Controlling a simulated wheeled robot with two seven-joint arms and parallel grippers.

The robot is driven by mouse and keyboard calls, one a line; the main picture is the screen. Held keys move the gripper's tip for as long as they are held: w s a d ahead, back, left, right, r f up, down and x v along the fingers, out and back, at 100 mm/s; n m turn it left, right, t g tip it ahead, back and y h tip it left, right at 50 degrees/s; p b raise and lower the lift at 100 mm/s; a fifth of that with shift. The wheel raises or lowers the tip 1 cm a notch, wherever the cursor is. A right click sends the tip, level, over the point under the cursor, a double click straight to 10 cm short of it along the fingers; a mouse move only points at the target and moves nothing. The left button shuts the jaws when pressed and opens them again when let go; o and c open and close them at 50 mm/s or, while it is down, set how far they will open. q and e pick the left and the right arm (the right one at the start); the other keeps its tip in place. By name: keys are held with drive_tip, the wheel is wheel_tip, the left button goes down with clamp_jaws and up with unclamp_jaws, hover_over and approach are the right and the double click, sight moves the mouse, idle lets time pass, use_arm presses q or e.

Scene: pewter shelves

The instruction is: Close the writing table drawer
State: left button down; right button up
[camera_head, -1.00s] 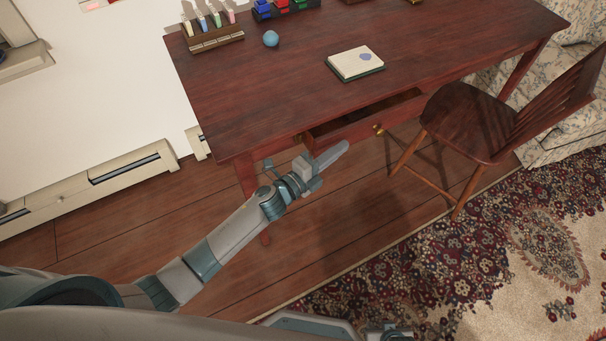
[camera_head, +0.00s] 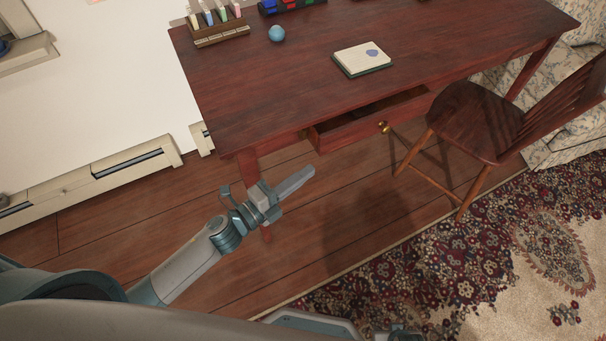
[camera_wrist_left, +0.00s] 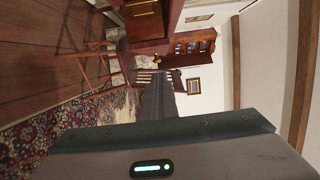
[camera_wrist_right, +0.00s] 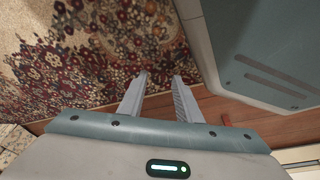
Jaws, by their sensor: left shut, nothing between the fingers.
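The writing table (camera_head: 290,75) is dark red wood. Its drawer (camera_head: 350,132) is pulled partly out below the front edge, with its inside showing and a brass knob (camera_head: 384,127) on its front. My left gripper (camera_head: 311,171) is shut and empty. It is in front of the table, left of the drawer and nearer to me, apart from it. Its shut fingers also show in the left wrist view (camera_wrist_left: 159,80). My right gripper (camera_wrist_right: 160,77) is open and empty above the rug in the right wrist view, away from the drawer.
A wooden chair (camera_head: 475,120) stands just right of the drawer. A book (camera_head: 362,58), a blue ball (camera_head: 277,33) and a wooden holder (camera_head: 220,33) are on the tabletop. A patterned rug (camera_head: 440,250) covers the floor at right. Bare floor lies before the drawer.

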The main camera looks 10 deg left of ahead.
drive_tip(key=shift+s, duration=0.1)
